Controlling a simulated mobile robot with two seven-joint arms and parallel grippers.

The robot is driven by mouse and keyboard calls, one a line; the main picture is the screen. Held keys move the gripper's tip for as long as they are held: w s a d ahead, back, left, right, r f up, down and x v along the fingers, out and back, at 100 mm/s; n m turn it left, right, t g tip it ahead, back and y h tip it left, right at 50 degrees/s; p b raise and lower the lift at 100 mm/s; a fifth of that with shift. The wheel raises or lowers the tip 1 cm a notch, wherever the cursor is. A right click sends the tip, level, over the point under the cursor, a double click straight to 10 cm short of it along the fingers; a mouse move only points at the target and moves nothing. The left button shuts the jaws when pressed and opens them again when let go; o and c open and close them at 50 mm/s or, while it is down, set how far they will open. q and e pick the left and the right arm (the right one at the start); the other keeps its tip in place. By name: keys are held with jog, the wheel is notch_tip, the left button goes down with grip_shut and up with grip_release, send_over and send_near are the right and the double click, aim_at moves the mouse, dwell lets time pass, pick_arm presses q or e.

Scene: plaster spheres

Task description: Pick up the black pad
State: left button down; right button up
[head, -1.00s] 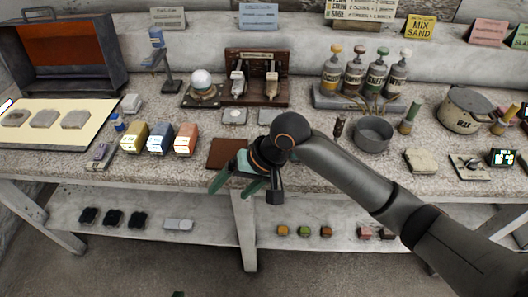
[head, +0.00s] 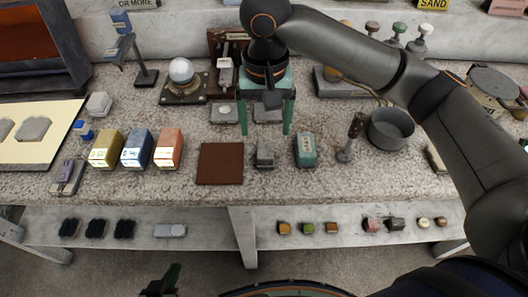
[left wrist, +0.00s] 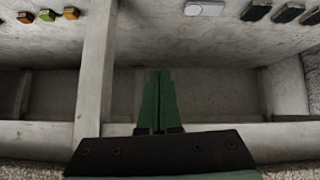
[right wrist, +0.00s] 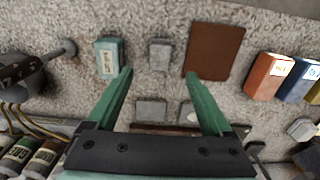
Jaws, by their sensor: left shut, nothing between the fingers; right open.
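Three black pads lie in a row on the lower shelf at the left of the head view: a left one (head: 68,228), a middle one (head: 96,228) and a right one (head: 124,228). Black pads also show at the top right of the left wrist view (left wrist: 257,10). My left gripper (head: 175,268) is low in front of the shelf, apart from the pads; in the left wrist view its fingers (left wrist: 158,72) are shut and empty. My right gripper (head: 265,132) is open and empty above the tabletop, fingers pointing down, also seen in the right wrist view (right wrist: 158,73).
A pale block (head: 170,230) lies right of the pads. A shelf post (head: 243,235) divides the shelf; small coloured blocks (head: 307,228) lie beyond it. The tabletop (head: 215,195) above holds a brown square (head: 220,164), a grey block (head: 265,155) and a green box (head: 305,150).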

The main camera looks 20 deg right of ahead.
aim_at(265, 150)
notch_tip(265, 150, down, 3)
jog(key=shift+r, duration=0.15)
notch_tip(265, 150, down, 5)
jog(key=shift+s+r+b, duration=0.1)
jog(key=shift+s+b, duration=0.05)
jog(key=shift+b, duration=0.5)
jog(key=shift+f, duration=0.45)
grip_shut()
pick_arm(q)
jog(key=shift+w+d+f, duration=0.3)
jog(key=shift+w+d, duration=0.15)
jog(key=shift+d, duration=0.05)
pick_arm(e)
jog(key=shift+r, duration=0.1)
